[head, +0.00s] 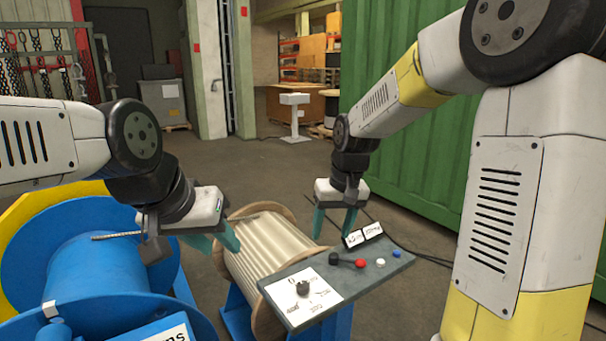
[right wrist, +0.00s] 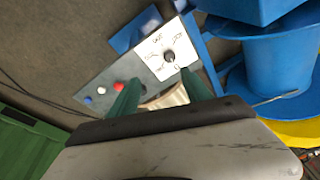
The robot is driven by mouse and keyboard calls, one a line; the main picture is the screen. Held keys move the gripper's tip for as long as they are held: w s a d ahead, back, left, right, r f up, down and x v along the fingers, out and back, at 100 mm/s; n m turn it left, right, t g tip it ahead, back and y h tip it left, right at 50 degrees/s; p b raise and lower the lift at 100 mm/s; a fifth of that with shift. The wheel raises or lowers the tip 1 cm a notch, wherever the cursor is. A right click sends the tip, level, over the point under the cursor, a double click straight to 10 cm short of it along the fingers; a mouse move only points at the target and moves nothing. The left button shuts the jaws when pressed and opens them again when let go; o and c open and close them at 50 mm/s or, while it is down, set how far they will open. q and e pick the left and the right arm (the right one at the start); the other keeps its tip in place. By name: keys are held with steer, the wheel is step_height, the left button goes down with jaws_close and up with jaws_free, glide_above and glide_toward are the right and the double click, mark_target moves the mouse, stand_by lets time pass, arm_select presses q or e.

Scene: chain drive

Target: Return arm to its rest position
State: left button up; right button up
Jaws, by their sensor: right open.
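My right gripper (head: 334,230) is open and empty, its teal fingers pointing down just behind the grey control panel (head: 331,310). In the right wrist view its fingers (right wrist: 160,92) are spread apart with nothing between them; the panel (right wrist: 105,78) lies beyond. My left gripper (head: 222,250) hangs at the left side of the beige wound drum (head: 262,246). Its teal fingers look apart, with nothing seen between them. Whether they touch the drum is unclear.
The panel carries a black rotary knob (head: 303,288), a red button (head: 360,264), a white button (head: 380,262) and a blue button (head: 396,253). A blue reel (head: 95,275) stands at left. A green container (head: 420,150) stands behind at right. Floor behind the drum is clear.

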steer(key=s+d+r+m+t, duration=0.1)
steer(key=s+d+r+t, duration=0.1)
steer(key=s, duration=0.7)
steer(key=s+d+r+m+t, duration=0.1)
steer(key=s+d+r+t, duration=0.1)
steer(key=s+d+r, duration=0.3)
steer(key=s+r, duration=0.2)
steer(key=s, duration=0.2)
steer(key=shift+s+d+y, duration=0.2)
steer(key=shift+s+y, duration=0.1)
